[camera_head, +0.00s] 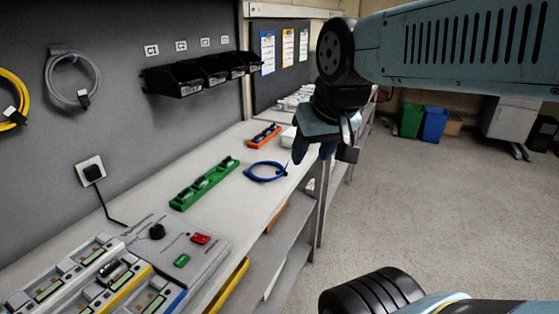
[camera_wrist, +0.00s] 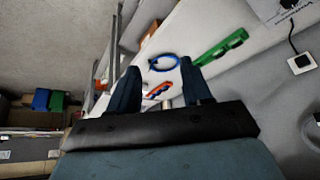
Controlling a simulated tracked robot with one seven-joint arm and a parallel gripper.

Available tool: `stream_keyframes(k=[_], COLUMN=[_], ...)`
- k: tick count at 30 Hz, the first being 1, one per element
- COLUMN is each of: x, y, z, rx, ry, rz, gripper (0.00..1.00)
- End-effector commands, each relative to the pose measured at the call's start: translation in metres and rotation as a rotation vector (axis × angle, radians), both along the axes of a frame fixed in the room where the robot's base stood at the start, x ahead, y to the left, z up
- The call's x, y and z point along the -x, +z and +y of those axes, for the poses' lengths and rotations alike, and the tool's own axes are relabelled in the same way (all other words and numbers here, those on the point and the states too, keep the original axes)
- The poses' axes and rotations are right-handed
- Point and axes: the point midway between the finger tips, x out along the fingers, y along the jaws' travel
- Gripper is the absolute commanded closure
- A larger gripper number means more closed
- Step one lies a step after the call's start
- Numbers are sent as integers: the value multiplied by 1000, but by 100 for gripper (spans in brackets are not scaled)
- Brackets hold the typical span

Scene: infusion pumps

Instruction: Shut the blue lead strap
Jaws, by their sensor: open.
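A blue looped lead (camera_head: 265,171) lies on the pale bench top (camera_head: 225,200); it is the only blue strap-like thing I see. It also shows in the wrist view as a blue loop (camera_wrist: 163,56), beyond the fingertips. Whether its strap is open or fastened is too small to tell. My gripper (camera_head: 312,152) hangs above and to the right of the loop in the head view, over the bench's edge, apart from it. In the wrist view my gripper (camera_wrist: 160,72) has its fingers spread with nothing held between them.
A green rail (camera_head: 205,183) lies left of the loop and an orange one (camera_head: 264,136) behind it. A grey panel (camera_head: 185,250) with red and green parts sits nearer. Black wall bins (camera_head: 200,75) hang above the bench. Open floor (camera_head: 430,190) lies right.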

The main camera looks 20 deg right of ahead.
Motion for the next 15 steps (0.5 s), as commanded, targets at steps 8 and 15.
stream_keyframes(k=[8,15], x=[-52,-108], y=[3,-2], z=[-10,-26], rx=[-239,-465], ry=[-330,-710], rz=[97,202], gripper=[51,51])
